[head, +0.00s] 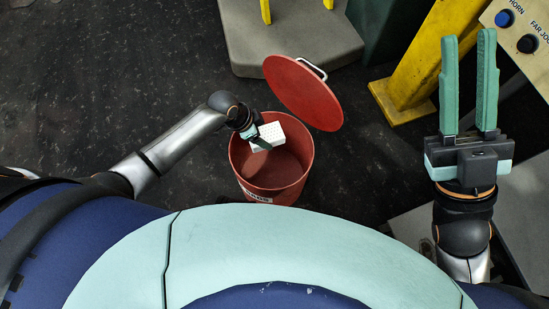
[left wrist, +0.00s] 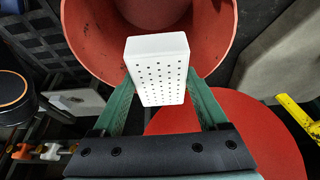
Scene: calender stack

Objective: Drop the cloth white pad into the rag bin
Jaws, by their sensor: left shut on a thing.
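The white pad (head: 267,136) is a pale block with rows of small dark holes. My left gripper (head: 260,141) is shut on it and holds it over the mouth of the red rag bin (head: 275,190). In the left wrist view, the pad (left wrist: 160,75) sits between the green fingers (left wrist: 160,92), with the bin's inner wall (left wrist: 95,40) behind it. The bin's inside looks empty where it shows; part is hidden by the pad and gripper. My right gripper (head: 468,38) is raised at the right, fingers apart, with nothing between them.
The round red lid (head: 302,92) with a white handle is tilted open behind the bin. A grey platform (head: 285,50) lies beyond it. A yellow post (head: 425,65) and a control panel (head: 524,30) with buttons stand at the right. Dark floor is clear at the left.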

